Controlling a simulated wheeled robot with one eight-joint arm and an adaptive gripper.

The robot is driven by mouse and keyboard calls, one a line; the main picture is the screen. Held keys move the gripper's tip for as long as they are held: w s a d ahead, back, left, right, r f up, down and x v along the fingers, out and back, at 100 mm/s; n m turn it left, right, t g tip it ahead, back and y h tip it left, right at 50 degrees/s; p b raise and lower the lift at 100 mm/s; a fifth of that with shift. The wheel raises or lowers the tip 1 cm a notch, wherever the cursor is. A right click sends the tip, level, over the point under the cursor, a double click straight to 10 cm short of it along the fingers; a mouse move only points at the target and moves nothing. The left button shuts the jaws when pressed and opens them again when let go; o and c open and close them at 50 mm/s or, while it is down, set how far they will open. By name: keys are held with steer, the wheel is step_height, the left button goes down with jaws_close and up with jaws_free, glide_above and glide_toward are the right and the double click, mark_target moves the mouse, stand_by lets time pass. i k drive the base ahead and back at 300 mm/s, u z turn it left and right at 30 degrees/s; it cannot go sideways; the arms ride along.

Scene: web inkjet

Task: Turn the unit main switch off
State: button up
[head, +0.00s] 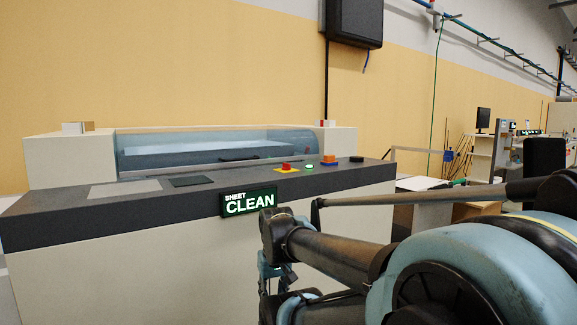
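A cream machine with a dark top panel (235,185) stands ahead in the head view. Along the right part of its panel sit a red button on a yellow base (287,168), a lit green button (309,167), an orange control on a blue base (328,160) and a black round knob (356,159). None has a readable label, so I cannot tell which is the main switch. My gripper (272,280) hangs low at the machine's front, below the panel edge and apart from these controls. It is partly hidden behind my arm, and its fingers are unclear.
A lit green "SHEET CLEAN" sign (249,203) is on the machine's front edge, just above my gripper. A clear curved cover (215,148) lies behind the panel. My arm fills the lower right. Shelves and equipment (490,150) stand at the far right.

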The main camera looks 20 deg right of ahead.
mark_target(286, 166)
steer(key=z, duration=2.05)
steer(key=k, duration=0.7)
steer(key=u, duration=1.45)
steer(key=i, duration=0.5)
steer(key=z, duration=0.1)
